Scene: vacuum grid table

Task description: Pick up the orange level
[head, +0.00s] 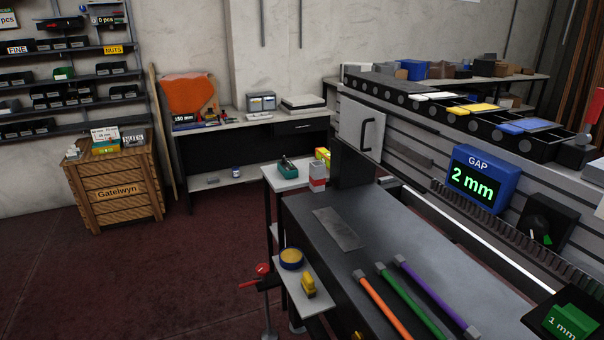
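A long, thin orange bar (383,306) with a grey block at its far end lies on the dark grey table (300,215) in the lower middle of the head view. It is the only orange bar-shaped thing that I see, and I cannot make out any vial on it. Its near end is cut off by the bottom edge of the picture. A green bar (410,299) and a purple bar (432,293) lie to its right, roughly parallel and apart from it. Neither of my grippers shows in this view.
A flat grey plate (339,229) lies beyond the bars. A blue "GAP 2 mm" display (483,175) and a green "1 mm" block (570,322) are at the right. A low side shelf (307,296) holds a yellow item. Red-brown floor (150,270) is open at left.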

